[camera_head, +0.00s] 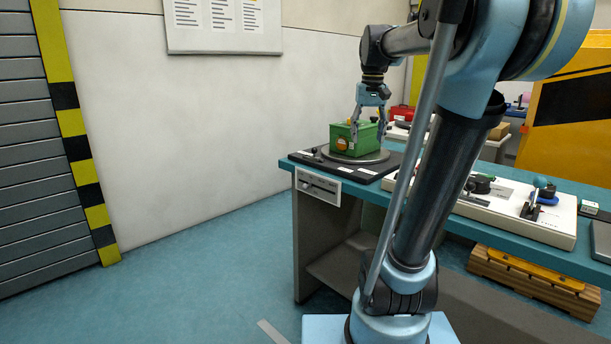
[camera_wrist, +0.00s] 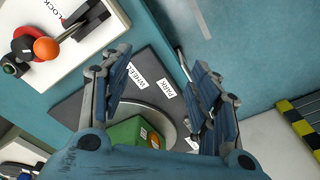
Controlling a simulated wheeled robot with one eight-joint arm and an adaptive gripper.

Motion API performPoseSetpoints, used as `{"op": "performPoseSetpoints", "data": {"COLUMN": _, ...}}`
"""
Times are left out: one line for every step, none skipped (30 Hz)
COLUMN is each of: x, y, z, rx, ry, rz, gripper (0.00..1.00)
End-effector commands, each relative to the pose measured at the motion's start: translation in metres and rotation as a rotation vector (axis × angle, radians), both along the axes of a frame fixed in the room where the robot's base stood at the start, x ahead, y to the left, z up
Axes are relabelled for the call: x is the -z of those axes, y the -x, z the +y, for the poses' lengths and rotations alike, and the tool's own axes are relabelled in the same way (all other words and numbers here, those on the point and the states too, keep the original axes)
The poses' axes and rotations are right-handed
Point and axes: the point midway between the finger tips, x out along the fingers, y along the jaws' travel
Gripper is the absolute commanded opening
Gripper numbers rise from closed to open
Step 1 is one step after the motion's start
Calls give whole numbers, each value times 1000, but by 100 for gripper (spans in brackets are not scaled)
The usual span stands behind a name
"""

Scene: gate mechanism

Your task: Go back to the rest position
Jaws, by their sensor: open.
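My gripper (camera_head: 369,122) is open and points down at the green box (camera_head: 343,136) on the far end of the workbench. The box sits on a round grey plate (camera_head: 378,158) on a dark base. In the wrist view the fingers (camera_wrist: 155,58) are spread wide with nothing between their tips. The box (camera_wrist: 124,134) shows low in that view, partly hidden by my gripper. I cannot tell whether a finger touches the box.
The teal workbench (camera_head: 335,186) also carries a white control panel (camera_head: 480,207) with knobs and a lever. A wooden pallet (camera_head: 530,282) lies under the bench. A yellow cabinet (camera_head: 570,120) stands at the right. The floor (camera_head: 205,285) left of the bench is clear.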

Motion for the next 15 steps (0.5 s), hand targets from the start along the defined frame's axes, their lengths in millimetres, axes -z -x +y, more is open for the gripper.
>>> {"op": "performPoseSetpoints", "data": {"x": 15, "y": 15, "z": 0, "rx": -2, "ry": 0, "rz": -7, "gripper": 56}}
{"op": "performPoseSetpoints", "data": {"x": 22, "y": 23, "z": 1, "rx": -3, "ry": 0, "rz": -12, "gripper": 56}}
{"op": "performPoseSetpoints", "data": {"x": 33, "y": 34, "z": 1, "rx": -4, "ry": 0, "rz": -17, "gripper": 56}}
{"op": "performPoseSetpoints", "data": {"x": 41, "y": 41, "z": 1, "rx": -5, "ry": 0, "rz": -21, "gripper": 56}}
{"op": "performPoseSetpoints", "data": {"x": 50, "y": 49, "z": 1, "rx": -6, "ry": 1, "rz": -24, "gripper": 56}}
{"op": "performPoseSetpoints", "data": {"x": 61, "y": 60, "z": 1, "rx": -7, "ry": 2, "rz": -30, "gripper": 56}}
{"op": "performPoseSetpoints", "data": {"x": 70, "y": 67, "z": 1, "rx": -8, "ry": 2, "rz": -34, "gripper": 56}}
{"op": "performPoseSetpoints", "data": {"x": 79, "y": 75, "z": 1, "rx": -9, "ry": 2, "rz": -38, "gripper": 56}}
{"op": "performPoseSetpoints", "data": {"x": 91, "y": 85, "z": 1, "rx": -10, "ry": 2, "rz": -44, "gripper": 56}}
{"op": "performPoseSetpoints", "data": {"x": 100, "y": 92, "z": 1, "rx": -10, "ry": 2, "rz": -48, "gripper": 56}}
{"op": "performPoseSetpoints", "data": {"x": 109, "y": 100, "z": 1, "rx": -11, "ry": 2, "rz": -52, "gripper": 56}}
{"op": "performPoseSetpoints", "data": {"x": 122, "y": 110, "z": 1, "rx": -12, "ry": 3, "rz": -57, "gripper": 56}}
{"op": "performPoseSetpoints", "data": {"x": 132, "y": 117, "z": 1, "rx": -13, "ry": 3, "rz": -61, "gripper": 56}}
{"op": "performPoseSetpoints", "data": {"x": 141, "y": 124, "z": 1, "rx": -13, "ry": 3, "rz": -65, "gripper": 56}}
{"op": "performPoseSetpoints", "data": {"x": 155, "y": 134, "z": 1, "rx": -14, "ry": 3, "rz": -71, "gripper": 56}}
